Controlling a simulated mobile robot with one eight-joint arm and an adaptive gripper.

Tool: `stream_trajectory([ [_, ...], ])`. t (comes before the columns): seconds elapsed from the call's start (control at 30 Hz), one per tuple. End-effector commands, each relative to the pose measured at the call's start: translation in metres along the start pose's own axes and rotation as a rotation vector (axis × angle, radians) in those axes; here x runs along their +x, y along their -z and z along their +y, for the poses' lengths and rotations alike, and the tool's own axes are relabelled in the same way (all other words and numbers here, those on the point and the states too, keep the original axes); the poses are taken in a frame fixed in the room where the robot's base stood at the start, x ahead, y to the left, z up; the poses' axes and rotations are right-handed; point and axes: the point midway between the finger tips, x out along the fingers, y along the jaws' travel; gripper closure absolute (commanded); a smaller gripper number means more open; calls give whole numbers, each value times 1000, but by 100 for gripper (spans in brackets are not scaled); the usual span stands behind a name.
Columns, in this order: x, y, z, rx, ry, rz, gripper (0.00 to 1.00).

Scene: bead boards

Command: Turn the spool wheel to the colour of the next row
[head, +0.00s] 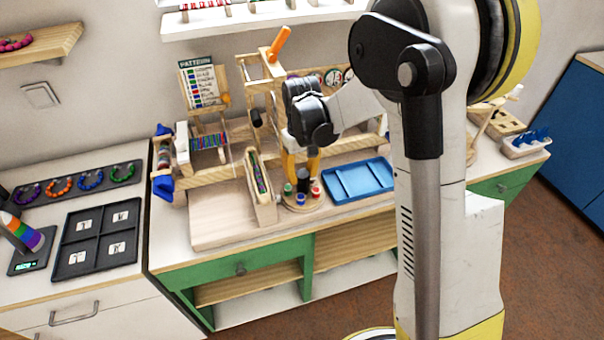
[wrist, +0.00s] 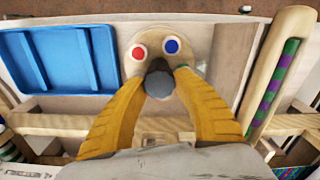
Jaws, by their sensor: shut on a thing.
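The spool wheel (head: 292,206) is a round wooden disc on the wooden board, with small coloured spools on it. In the wrist view the wheel (wrist: 190,34) shows a red spool (wrist: 138,52) and a blue spool (wrist: 172,46); the head view also shows a green one (head: 288,189). A dark grey knob (wrist: 159,84) stands at its middle. My gripper (wrist: 160,75) has its yellow fingers closed on both sides of the knob, and hides part of the wheel. The pattern card (head: 203,86) stands behind, with coloured rows too small to read surely.
A blue tray (head: 360,180) lies right of the wheel. An upright wooden piece with coloured stripes (head: 259,185) stands close on its left. A wooden loom frame (head: 190,176) with a striped strip is behind. The board's front left is clear.

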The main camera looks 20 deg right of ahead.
Motion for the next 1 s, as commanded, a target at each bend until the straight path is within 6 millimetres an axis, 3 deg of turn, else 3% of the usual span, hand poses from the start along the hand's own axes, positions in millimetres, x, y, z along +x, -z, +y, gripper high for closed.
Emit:
stream_trajectory([
  [0.3, 0, -1, -1, -102, 0, -1, 96],
  [0.8, 0, -1, -1, -116, 1, -1, 96],
  [0.83, 0, -1, -1, -116, 1, -1, 57],
  [0.87, 0, -1, -1, -116, 1, -1, 48],
  [0.9, 0, -1, -1, -116, 1, -1, 43],
  [1.0, 0, 0, -1, -116, 0, -1, 43],
])
